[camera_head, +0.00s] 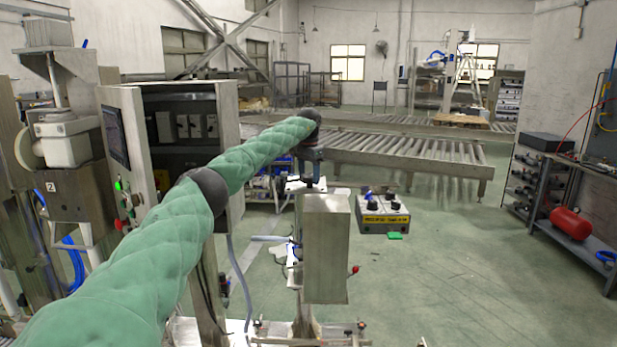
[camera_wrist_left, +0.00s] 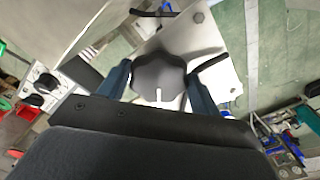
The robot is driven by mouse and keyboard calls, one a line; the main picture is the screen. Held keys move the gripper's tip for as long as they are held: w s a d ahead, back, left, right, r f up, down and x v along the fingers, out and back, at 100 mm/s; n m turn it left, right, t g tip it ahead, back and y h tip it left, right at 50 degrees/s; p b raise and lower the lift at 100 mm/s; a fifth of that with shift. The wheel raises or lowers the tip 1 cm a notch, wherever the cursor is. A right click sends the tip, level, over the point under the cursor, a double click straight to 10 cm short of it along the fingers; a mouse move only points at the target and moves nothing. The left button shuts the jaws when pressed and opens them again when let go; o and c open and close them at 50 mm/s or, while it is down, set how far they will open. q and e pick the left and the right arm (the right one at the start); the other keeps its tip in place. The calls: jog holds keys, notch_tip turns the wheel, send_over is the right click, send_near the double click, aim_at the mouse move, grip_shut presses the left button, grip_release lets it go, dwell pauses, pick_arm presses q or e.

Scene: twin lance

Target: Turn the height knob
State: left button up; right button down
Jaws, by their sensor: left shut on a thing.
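The height knob (camera_wrist_left: 158,72) is a dark grey lobed knob with a white pointer line, seen from close up in the left wrist view. My left gripper (camera_wrist_left: 160,90) has its two blue fingers on either side of the knob and is shut on it. In the head view my left gripper (camera_head: 312,172) points down at the top of a tall steel housing (camera_head: 325,250). The knob is too small and covered there to make out. My right gripper is in neither view.
A yellow-fronted control box (camera_head: 384,222) with dark knobs is right of the housing. A red-tipped lever (camera_head: 354,269) sticks out at the housing's right side. A control cabinet (camera_head: 130,150) is at left, close to my left arm. A roller conveyor (camera_head: 400,152) runs behind.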

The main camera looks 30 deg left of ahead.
aim_at(309, 176)
pick_arm(q)
jog(key=shift+r+n, duration=0.15)
jog(key=shift+n, duration=0.25)
jog(key=o, duration=1)
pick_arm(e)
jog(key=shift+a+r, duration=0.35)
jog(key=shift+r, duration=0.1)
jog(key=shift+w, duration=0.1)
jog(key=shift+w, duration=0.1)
pick_arm(q)
jog(key=shift+w+r+b, duration=0.1)
jog(key=shift+r+b, duration=0.2)
jog(key=shift+b, duration=0.05)
notch_tip(309, 176, up, 7)
jog(key=shift+b, duration=0.9)
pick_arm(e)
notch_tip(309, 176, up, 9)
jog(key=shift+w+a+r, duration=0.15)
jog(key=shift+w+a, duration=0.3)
